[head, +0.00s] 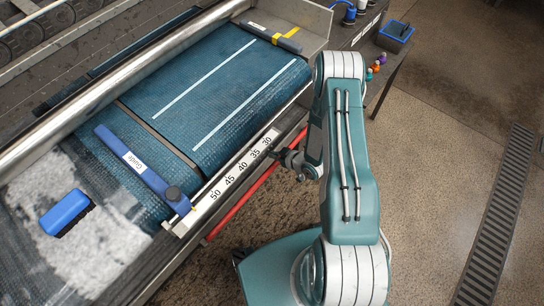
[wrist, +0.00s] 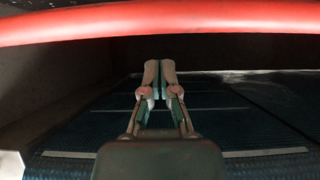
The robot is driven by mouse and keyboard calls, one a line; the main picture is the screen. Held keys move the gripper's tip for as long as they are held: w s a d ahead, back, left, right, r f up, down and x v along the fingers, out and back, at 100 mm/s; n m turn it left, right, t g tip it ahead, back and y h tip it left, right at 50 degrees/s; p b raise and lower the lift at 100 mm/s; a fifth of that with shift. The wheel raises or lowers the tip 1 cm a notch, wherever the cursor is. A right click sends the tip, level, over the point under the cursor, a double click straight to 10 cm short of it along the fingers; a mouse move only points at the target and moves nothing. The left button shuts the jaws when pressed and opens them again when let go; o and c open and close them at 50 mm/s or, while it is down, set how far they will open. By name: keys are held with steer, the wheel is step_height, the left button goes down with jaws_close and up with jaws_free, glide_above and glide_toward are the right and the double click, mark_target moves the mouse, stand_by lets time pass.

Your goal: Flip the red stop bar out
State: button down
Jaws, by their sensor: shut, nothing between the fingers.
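The red stop bar (head: 248,192) runs along the front edge of the machine, just below the number scale (head: 240,172). In the wrist view the red bar (wrist: 160,20) spans the whole top of the picture. My gripper (head: 276,154) is at the scale's low-number end, close to the bar, and partly hides that stretch. In the wrist view my gripper (wrist: 160,68) is shut and empty, its fingertips together and apart from the bar in the picture. I cannot tell how far the tips are from the bar in depth.
The blue belt (head: 220,85) has white lines. A blue guide (head: 142,166) with a dark knob lies across it. A blue brush (head: 66,213) lies on white foam at lower left. The floor at right is clear around a drain grate (head: 492,220).

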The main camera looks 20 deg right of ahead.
steer(key=f+v, duration=0.1)
steer(key=v, duration=0.6)
steer(key=shift+s+d, duration=0.35)
steer(key=shift+d, duration=0.1)
steer(key=shift+f, duration=0.15)
steer(key=shift+d, duration=0.15)
